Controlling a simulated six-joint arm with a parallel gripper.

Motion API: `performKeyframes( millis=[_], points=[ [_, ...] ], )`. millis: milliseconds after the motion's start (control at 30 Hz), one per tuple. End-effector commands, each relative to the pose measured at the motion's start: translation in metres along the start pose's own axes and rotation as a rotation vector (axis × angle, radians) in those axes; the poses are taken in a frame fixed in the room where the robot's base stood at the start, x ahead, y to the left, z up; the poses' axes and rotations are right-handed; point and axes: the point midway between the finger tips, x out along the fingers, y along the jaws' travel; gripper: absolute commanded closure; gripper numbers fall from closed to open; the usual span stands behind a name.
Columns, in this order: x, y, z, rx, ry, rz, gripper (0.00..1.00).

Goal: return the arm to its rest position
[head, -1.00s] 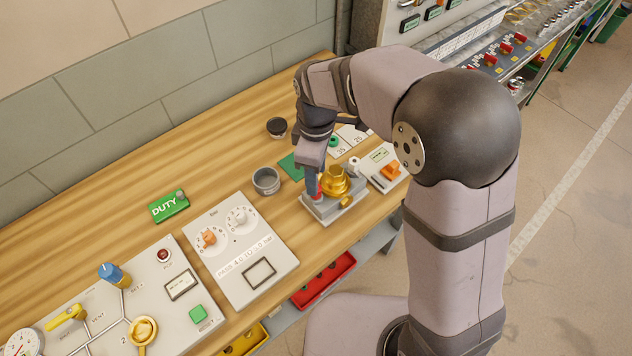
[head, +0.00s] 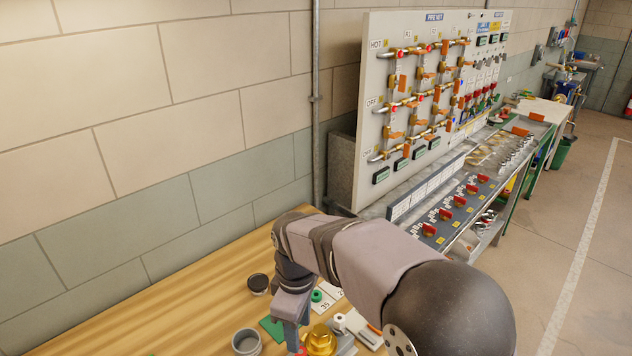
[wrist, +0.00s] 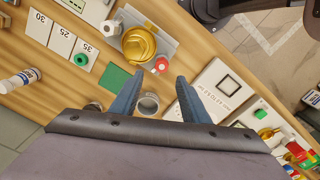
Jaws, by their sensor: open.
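My gripper (head: 291,318) points down over the wooden bench at the bottom of the head view, beside a brass valve part (head: 320,341). In the wrist view my gripper (wrist: 160,78) has its two blue fingers spread, with nothing held between them. The brass part (wrist: 140,44) on its grey block lies just beyond the fingertips, with a small red knob (wrist: 161,65) beside it. Whether a finger touches the block cannot be told. Most of my arm's lower part is out of the head view.
A grey cup (head: 246,342), a dark cup (head: 258,284), a green square (wrist: 117,83) and number cards (wrist: 61,40) lie close around my gripper. A white panel (wrist: 220,90) is to the right in the wrist view. A pipe board (head: 420,95) stands behind.

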Motion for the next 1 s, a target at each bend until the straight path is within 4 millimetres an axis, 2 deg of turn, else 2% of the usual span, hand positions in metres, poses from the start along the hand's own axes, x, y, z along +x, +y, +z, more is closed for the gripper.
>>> performKeyframes(
  millis=[133, 267, 333, 467, 700, 800, 1000],
  points=[
    [0.002, 0.007, -0.007, 0.204, 0.035, 0.028, 0.58],
    [0.029, -0.007, 0.007, 0.428, 0.017, 0.011, 0.58],
    [0.047, -0.025, 0.026, 0.550, -0.014, -0.007, 0.58],
    [0.066, -0.053, 0.068, 0.740, -0.053, -0.023, 0.58],
    [0.073, -0.095, 0.170, 1.001, -0.102, -0.050, 0.58],
    [0.068, -0.097, 0.194, 1.093, -0.087, -0.045, 0.58],
    [0.052, -0.076, 0.215, 1.221, -0.021, -0.004, 0.58]
  ],
)
